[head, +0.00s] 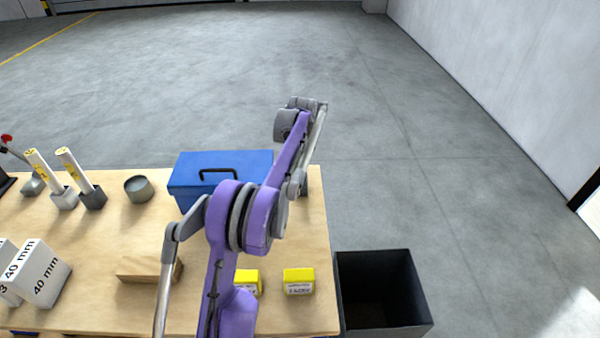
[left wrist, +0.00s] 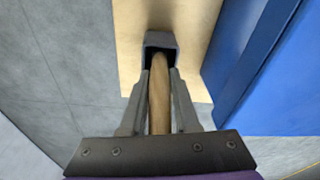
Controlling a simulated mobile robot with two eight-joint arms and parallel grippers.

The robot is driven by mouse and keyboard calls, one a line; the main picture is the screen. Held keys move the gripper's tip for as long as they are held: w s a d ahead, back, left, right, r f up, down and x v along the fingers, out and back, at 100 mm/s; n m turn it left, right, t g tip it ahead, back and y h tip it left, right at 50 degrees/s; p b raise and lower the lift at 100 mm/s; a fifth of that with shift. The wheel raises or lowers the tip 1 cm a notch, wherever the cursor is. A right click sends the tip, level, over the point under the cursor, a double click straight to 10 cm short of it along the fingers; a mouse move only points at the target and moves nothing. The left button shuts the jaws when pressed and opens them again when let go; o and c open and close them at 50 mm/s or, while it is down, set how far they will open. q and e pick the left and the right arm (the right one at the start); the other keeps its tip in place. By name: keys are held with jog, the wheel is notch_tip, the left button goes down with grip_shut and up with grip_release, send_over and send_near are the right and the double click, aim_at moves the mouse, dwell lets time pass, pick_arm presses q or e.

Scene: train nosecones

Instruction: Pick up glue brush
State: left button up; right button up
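The glue brush shows as a brown wooden handle (left wrist: 159,95) in the left wrist view. Its far end sits in a dark square holder (left wrist: 160,42) on the wooden table. My left gripper (left wrist: 160,78) has one grey finger on each side of the handle, both seeming to touch it. The bristles are hidden in the holder. In the head view my purple left arm reaches up past the toolbox; the brush and fingertips are hidden there. My right gripper is not in view.
A blue toolbox (head: 180,190) stands close beside the holder. The wooden table (head: 120,235) also bears white sticks (head: 44,172) in holders, a round cup (head: 138,188), 40 mm blocks (head: 40,272) and yellow-topped boxes (head: 298,280). A black bin (head: 345,300) stands right of the table.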

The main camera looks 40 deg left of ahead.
pick_arm(q)
grip_shut()
jog(key=shift+r, duration=0.1)
